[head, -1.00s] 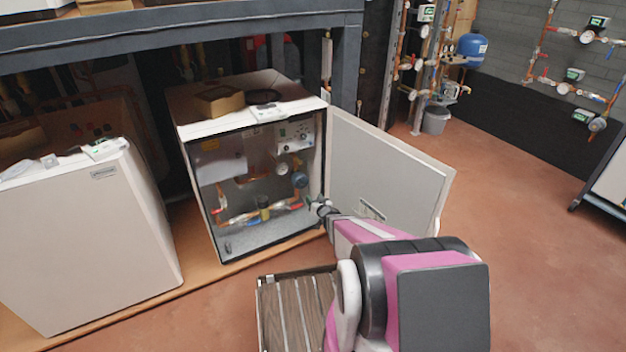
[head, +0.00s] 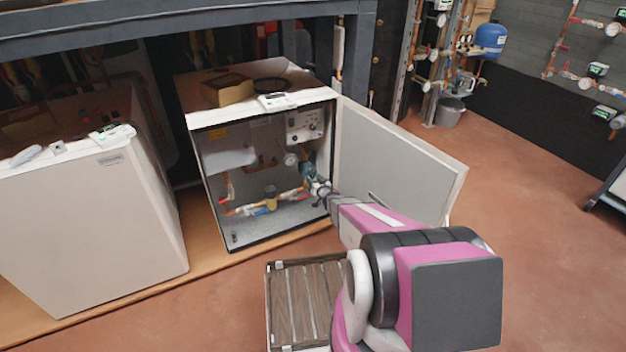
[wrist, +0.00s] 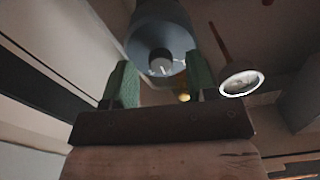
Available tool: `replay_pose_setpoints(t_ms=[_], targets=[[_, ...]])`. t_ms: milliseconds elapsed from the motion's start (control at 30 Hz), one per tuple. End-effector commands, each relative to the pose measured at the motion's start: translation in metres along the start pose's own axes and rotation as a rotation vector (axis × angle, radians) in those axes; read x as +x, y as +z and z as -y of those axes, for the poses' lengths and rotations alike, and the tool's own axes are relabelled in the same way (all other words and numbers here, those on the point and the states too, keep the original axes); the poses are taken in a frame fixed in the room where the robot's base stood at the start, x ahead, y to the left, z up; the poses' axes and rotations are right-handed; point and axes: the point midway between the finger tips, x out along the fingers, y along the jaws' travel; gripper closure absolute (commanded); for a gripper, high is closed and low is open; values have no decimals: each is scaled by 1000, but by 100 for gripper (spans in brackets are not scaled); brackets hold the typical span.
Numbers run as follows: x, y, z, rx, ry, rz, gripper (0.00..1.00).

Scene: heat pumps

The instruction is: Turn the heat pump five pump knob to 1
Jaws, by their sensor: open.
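The open heat pump cabinet (head: 196,122) stands in the middle of the head view, with a blue-grey round pump (head: 306,169) inside at the right. In the wrist view the pump (wrist: 160,28) is at top centre. Its dark round face, with a small pale marked knob (wrist: 161,66), points toward my gripper. My gripper (head: 316,186) is just in front of and below the pump in the head view. In the wrist view my gripper (wrist: 160,76) has two green fingers apart, with the knob between and slightly beyond them. Contact cannot be told, and the setting is unreadable.
A round gauge (wrist: 241,82) is right of the fingers. Pipes with a yellow-topped fitting (head: 270,194) lie lower in the cabinet. Another white cabinet (head: 90,220) is at left. Floor is clear at right.

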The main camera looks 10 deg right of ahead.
Motion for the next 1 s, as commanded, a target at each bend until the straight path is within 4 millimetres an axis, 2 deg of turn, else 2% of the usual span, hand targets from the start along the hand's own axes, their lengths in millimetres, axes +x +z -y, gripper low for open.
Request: replay_pose_setpoints(t_ms=[100, 367, 433, 533, 767, 1000], targets=[[10, 1, 0, 0, 0, 0, 47], [12, 0, 0, 1, 1, 0, 47], [12, 0, 0, 1, 1, 0, 64], [12, 0, 0, 0, 1, 0, 96], [12, 0, 0, -6, 1, 0, 97], [12, 0, 0, -82, 0, -1, 97]])
